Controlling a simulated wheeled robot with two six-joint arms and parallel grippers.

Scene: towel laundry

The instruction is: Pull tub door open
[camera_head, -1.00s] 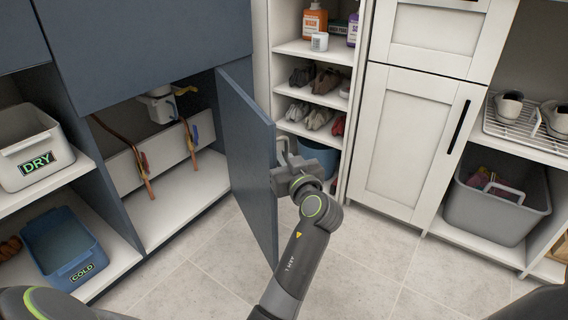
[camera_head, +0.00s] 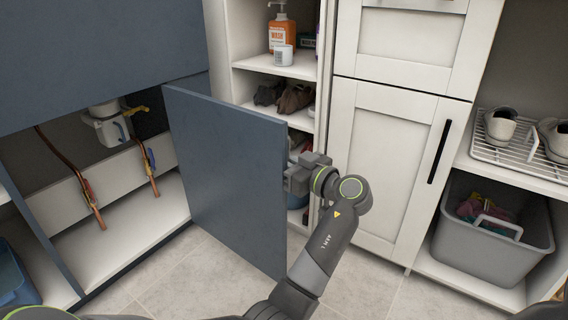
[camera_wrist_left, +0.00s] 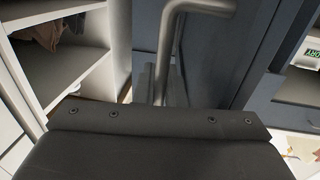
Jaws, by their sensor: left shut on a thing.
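The blue-grey cabinet door (camera_head: 225,175) stands well open, with its inner face towards the head camera. It is under a wide blue-grey panel, and the compartment behind it shows pipes. My left gripper (camera_head: 298,176) is at the door's right edge, partly hidden by it in the head view. In the left wrist view, a bent metal handle (camera_wrist_left: 167,55) stands out from the door's outer face. My left gripper (camera_wrist_left: 150,82) is shut on this handle; its fingers are mostly hidden. My right gripper is not in view.
The white cabinet door (camera_head: 383,160) and shelves with shoes and bottles stand close beyond my left gripper. A grey tub (camera_head: 490,240) with clothes sits at the right. A blue tub (camera_head: 15,275) is at the left edge. The tiled floor (camera_head: 200,275) below is clear.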

